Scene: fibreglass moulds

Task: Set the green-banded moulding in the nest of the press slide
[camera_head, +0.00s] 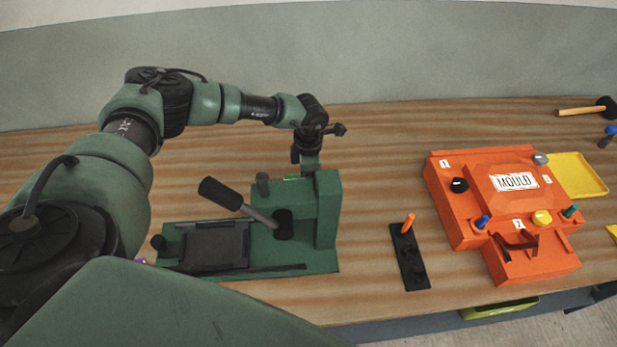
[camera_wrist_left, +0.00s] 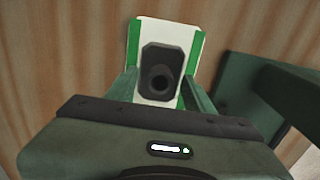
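The moulding is a white plate with green bands along its sides and a black boss in its middle (camera_wrist_left: 161,72), seen in the left wrist view. In the head view only a small green part (camera_head: 291,178) shows behind the press. My left gripper (camera_wrist_left: 160,76) reaches down behind the press with one finger on each side of the boss. I cannot tell whether the fingers press on it. The green press (camera_head: 327,220) stands on the bench with a black-gripped lever (camera_head: 235,200). Its slide's dark nest (camera_head: 215,245) sits at the left and looks empty. My right gripper is out of view.
Right of the press are a black strip (camera_head: 409,262) with an orange peg (camera_head: 408,223), an orange mould box (camera_head: 500,210), a yellow tray (camera_head: 575,172) and a hammer (camera_head: 585,110). The press body stands between the moulding and the bench's front edge.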

